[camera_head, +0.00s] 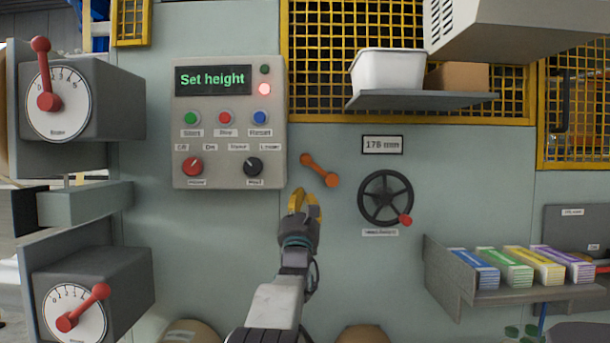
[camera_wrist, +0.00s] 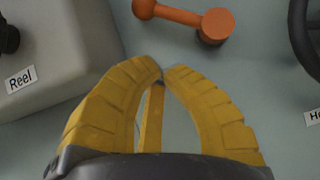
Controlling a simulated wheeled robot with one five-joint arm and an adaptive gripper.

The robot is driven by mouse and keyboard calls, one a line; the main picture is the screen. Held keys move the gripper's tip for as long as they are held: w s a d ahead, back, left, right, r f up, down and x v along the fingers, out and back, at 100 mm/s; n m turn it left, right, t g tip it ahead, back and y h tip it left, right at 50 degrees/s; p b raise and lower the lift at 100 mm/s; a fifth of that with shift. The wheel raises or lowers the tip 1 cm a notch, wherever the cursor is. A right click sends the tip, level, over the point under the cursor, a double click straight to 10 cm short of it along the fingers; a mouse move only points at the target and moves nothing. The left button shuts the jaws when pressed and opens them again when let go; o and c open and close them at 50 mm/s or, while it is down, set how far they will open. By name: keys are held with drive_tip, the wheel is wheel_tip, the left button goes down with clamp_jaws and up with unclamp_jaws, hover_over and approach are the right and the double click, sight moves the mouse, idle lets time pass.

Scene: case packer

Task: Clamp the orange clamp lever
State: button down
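The orange clamp lever (camera_head: 319,170) is on the green-grey panel between the control box and the handwheel. It slants from upper left down to lower right. In the wrist view the lever (camera_wrist: 180,15) lies at the top, beyond the fingertips. My yellow gripper (camera_head: 304,194) is just below and left of the lever in the head view, apart from it. In the wrist view the gripper's fingertips (camera_wrist: 162,74) come together with little or no gap, and nothing shows between them.
The control box (camera_head: 229,130) reads "Set height". A black handwheel (camera_head: 386,186) with a red knob is right of the lever, under a "176 mm" display (camera_head: 382,145). A shelf (camera_head: 421,100) with a white bin is above. Two red-handled dials stand at the left.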

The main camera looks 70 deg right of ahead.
sight(318, 169)
drive_tip(key=shift+w+d+r+p, duration=0.15)
drive_tip(key=shift+d+r, duration=0.25)
drive_tip(key=shift+r, duration=0.45)
drive_tip(key=shift+s+d+r+p, duration=0.1)
drive_tip(key=shift+d+r+p, duration=0.1)
drive_tip(key=shift+d+r, duration=0.45)
drive_tip(key=shift+w+d+r+p, duration=0.1)
drive_tip(key=shift+d+r+p, duration=0.1)
drive_tip(key=shift+r, duration=0.85)
